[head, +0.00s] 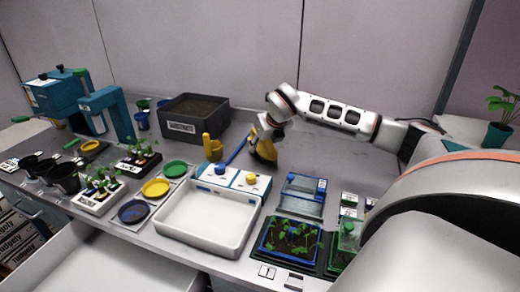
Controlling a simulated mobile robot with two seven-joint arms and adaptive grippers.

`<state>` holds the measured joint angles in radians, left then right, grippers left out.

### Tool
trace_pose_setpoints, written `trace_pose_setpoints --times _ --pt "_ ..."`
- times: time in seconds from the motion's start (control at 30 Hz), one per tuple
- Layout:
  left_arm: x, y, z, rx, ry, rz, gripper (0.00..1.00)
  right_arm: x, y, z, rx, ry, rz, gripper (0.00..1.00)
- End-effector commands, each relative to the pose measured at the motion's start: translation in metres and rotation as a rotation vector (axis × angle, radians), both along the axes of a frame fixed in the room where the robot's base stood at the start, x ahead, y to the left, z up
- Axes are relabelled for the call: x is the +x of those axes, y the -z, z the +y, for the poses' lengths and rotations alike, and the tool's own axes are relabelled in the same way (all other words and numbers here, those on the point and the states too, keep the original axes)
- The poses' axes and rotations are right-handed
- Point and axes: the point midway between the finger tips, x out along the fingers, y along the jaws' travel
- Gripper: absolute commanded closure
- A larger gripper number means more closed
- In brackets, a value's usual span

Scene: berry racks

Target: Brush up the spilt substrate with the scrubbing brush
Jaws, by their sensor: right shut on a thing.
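My right gripper (257,146) is at the back middle of the bench, its arm coming in from the right. It is shut on what looks like a slim blue handle (237,150), which slants down to the left. I take this for the scrubbing brush; its bristles are not clear. A yellow and dark shape shows at the gripper, too small to tell apart. The dark substrate bin (194,127), full of brown substrate, stands left of the gripper. No spilt substrate can be made out on the grey bench. My left gripper is not in view.
A yellow scoop-like thing (212,148) stands left of the blue handle. A white tray (165,228) is at the front middle, with blue-and-white boxes (250,184) behind it. A seedling tray (289,240) lies front right. Bench behind the right gripper is clear.

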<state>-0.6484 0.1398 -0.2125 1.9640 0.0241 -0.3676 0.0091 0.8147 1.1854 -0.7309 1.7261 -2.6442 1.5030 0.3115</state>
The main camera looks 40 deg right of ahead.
Motion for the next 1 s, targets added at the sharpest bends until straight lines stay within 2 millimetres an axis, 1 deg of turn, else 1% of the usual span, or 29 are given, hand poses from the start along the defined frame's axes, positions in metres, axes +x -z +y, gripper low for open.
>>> trace_pose_setpoints --times 0.17,0.5,0.6,0.67,1.0 --pt "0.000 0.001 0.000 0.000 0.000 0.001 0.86 -0.002 0.000 -0.003 -0.001 -0.001 -0.001 0.95" --pt "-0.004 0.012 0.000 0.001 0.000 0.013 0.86 -0.024 0.004 -0.014 -0.001 0.000 0.002 0.96" --pt "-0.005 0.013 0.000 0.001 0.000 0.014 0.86 -0.027 0.004 -0.015 -0.001 0.000 0.002 0.96" --pt "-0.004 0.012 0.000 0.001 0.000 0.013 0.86 -0.028 0.004 -0.013 0.000 -0.001 0.002 0.96" --pt "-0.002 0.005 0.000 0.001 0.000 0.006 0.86 -0.040 0.002 0.011 0.001 -0.003 0.003 0.96"
